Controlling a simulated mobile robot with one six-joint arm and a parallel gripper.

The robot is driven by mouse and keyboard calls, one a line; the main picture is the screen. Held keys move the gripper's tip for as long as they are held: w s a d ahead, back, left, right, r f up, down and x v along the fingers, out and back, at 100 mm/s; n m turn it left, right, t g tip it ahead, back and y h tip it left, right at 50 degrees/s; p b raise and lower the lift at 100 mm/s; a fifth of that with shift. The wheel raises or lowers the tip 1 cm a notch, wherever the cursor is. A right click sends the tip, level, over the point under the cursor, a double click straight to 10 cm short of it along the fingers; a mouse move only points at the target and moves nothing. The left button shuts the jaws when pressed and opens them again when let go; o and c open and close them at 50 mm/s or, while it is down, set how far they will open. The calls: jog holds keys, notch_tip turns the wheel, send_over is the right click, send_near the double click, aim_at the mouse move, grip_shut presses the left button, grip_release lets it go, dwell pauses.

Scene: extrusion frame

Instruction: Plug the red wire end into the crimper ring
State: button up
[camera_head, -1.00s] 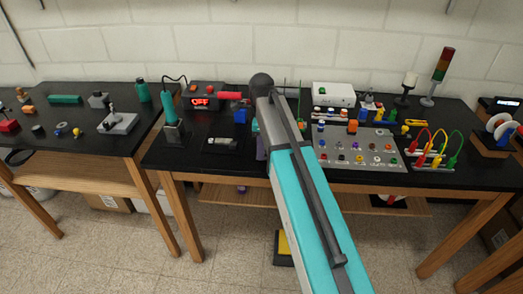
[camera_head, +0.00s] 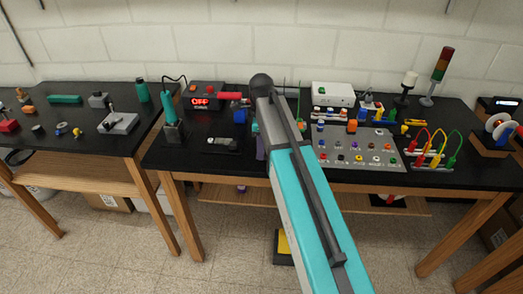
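A red wire (camera_head: 421,136) arcs upward on a small pale stand at the right of the right bench. Its red end (camera_head: 421,159) points down at the stand, beside yellow and green wires. I cannot make out a crimper ring for certain. The grey panel (camera_head: 322,160) in the middle of the bench carries several small coloured ring-like sockets, too small to tell apart. My turquoise arm reaches over the bench left of the panel. My gripper is hidden behind the arm, so its fingers and anything in them do not show.
A soldering iron in its stand (camera_head: 173,132), a box with a lit OFF display (camera_head: 200,102) and a blue block (camera_head: 240,116) stand left of my arm. A white box (camera_head: 333,95) and a signal tower (camera_head: 440,68) stand behind the panel. Wire spools (camera_head: 498,122) are at far right.

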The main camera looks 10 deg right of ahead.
grip_shut()
jog(key=shift+r+p, duration=2)
jog(key=shift+r, duration=1)
jog(key=shift+f, duration=0.15)
